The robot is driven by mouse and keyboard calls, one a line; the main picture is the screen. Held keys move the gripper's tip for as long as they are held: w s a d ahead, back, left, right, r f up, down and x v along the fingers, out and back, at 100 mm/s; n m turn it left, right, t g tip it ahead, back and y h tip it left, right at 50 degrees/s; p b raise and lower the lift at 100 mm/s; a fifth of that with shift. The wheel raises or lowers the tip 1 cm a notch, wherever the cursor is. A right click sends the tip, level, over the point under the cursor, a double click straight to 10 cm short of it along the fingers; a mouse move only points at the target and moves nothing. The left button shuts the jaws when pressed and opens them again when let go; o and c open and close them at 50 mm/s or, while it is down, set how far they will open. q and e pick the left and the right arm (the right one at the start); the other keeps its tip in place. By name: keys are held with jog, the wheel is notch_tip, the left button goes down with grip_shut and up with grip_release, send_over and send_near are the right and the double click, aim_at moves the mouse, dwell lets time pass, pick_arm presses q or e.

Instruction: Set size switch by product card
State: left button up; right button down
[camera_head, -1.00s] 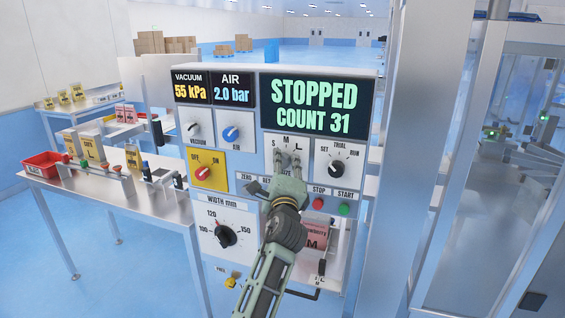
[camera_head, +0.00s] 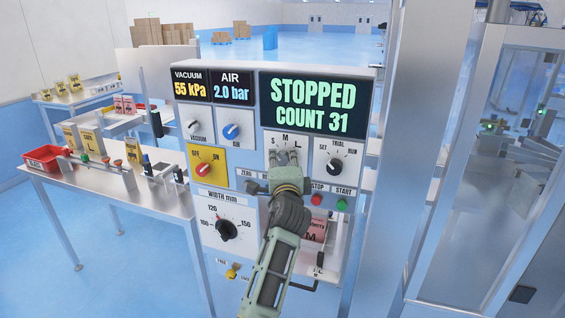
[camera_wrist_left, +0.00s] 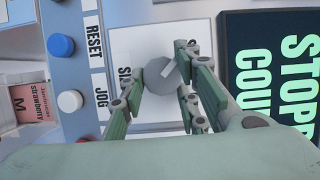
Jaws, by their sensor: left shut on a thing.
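The size switch (camera_head: 284,159) is a round knob on a white plate marked S, M and L, on the panel below the green display. In the left wrist view the knob (camera_wrist_left: 160,76) is grey with a pale pointer line slanting to the picture's upper right; which letter it meets is hidden. My left gripper (camera_head: 285,160) is shut on the knob, fingers at its sides, and the fingers show in the left wrist view (camera_wrist_left: 182,82). The pink product card (camera_head: 315,230), marked M, is partly behind my left arm; "strawberry" reads on it in the wrist view (camera_wrist_left: 32,103). My right gripper is out of view.
The display (camera_head: 315,104) reads STOPPED, COUNT 31. The trial/run knob (camera_head: 335,166), the red stop button (camera_head: 317,199) and the green start button (camera_head: 341,205) are close right of my gripper. A yellow off/on switch (camera_head: 205,169) is left. A metal post (camera_head: 415,150) stands right.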

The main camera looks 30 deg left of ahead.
pick_arm(q)
jog(key=shift+d+f, duration=0.1)
jog(key=shift+f, duration=0.5)
jog(key=o, duration=1)
jog(key=shift+r, duration=0.2)
jog(key=shift+r, duration=0.15)
jog(key=v, duration=1.2)
